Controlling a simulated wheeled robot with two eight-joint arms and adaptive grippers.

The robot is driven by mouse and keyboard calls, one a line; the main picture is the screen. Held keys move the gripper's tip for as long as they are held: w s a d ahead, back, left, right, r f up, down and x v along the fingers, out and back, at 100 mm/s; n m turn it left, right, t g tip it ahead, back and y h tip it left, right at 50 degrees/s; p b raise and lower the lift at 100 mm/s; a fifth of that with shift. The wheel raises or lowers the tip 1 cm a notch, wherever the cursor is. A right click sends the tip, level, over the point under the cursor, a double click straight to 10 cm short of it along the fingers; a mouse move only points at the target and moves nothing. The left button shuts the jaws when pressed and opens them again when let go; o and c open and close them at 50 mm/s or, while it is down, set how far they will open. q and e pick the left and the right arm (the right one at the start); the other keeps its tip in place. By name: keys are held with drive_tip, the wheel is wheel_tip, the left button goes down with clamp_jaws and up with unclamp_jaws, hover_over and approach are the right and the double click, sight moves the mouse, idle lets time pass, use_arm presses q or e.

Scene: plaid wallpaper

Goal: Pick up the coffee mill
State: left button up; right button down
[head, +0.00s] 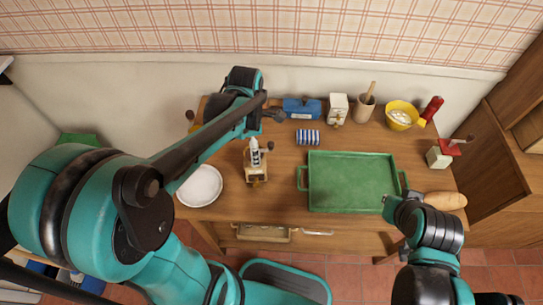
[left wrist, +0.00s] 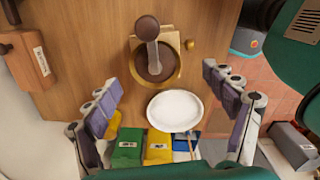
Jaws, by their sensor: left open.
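A wooden coffee mill (head: 257,173) with a small drawer front and a dark-knobbed crank stands on the table left of the green tray. In the left wrist view the mill (left wrist: 155,64) shows from above, with a brass rim, brown middle and crank.
A white plate (head: 199,186) lies left of the mill. The green tray (head: 352,205) lies to its right. A blue box (head: 302,108), white box (head: 338,107), yellow bowl (head: 402,114), red-topped cranked box (head: 439,155) and bread (head: 446,200) stand around. A labelled wooden box (left wrist: 28,58) is at left.

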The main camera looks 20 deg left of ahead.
use_arm(q)
drive_tip(key=shift+w+d+f, duration=0.1)
drive_tip(key=shift+w+f, duration=0.05)
drive_tip(key=shift+f, duration=0.2)
wheel_tip(320, 180, down, 2)
drive_tip(key=shift+b, duration=0.6)
drive_tip(key=f+b, duration=0.2)
drive_tip(key=f, duration=0.1)
drive_tip(key=f+b, duration=0.1)
drive_tip(key=f, duration=0.1)
drive_tip(key=shift+w+f, duration=0.15)
drive_tip(key=shift+w, duration=0.1)
drive_tip(key=shift+c, duration=0.2)
drive_tip(key=c, duration=1.5)
